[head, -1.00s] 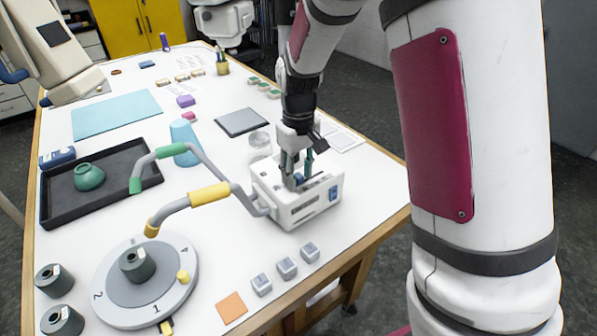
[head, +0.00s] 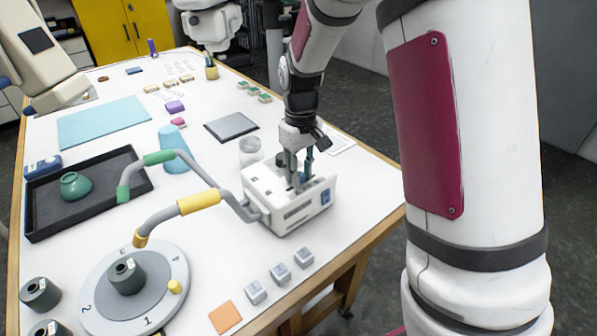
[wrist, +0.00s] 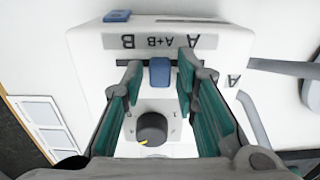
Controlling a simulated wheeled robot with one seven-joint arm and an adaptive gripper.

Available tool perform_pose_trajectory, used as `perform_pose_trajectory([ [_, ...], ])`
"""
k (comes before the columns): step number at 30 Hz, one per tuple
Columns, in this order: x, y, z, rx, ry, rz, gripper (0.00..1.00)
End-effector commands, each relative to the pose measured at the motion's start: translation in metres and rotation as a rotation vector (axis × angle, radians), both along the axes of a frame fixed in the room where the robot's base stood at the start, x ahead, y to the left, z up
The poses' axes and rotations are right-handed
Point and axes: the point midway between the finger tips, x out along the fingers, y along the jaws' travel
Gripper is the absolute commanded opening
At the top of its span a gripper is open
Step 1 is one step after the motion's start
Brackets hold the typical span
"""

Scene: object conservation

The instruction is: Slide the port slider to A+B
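The port slider (wrist: 160,72) is a small blue block in a dark slot on top of a white box (head: 258,188). In the wrist view it sits in front of the middle label, A+B (wrist: 158,41), with B to the left and A to the right on the grey strip, all upside down. My gripper (head: 299,183) is lowered over the box. In the wrist view its two green-padded fingers (wrist: 159,73) stand on either side of the slider, with a visible gap on each side. It is open and not clamped on it.
A dark knob (wrist: 152,128) with a yellow mark lies near the slider. A grey crank arm with a yellow grip (head: 199,202) joins the box's left side. A round numbered dial (head: 98,300), small grey cubes (head: 280,273) and a black tray (head: 127,199) stand around.

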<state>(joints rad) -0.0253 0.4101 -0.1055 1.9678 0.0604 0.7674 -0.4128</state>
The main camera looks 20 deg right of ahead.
Motion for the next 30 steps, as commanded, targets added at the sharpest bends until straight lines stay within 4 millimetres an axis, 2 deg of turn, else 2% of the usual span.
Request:
perform_pose_trajectory([
  [9,0.000,0.000,0.001,0.000,-0.001,0.000,0.37],
  [13,0.001,0.000,0.010,0.000,-0.004,0.000,0.37],
  [17,0.001,0.000,0.030,0.001,-0.006,-0.001,0.37],
  [24,0.001,0.000,0.080,0.000,-0.005,0.001,0.37],
  [30,0.001,0.000,0.109,0.000,-0.003,0.000,0.37],
])
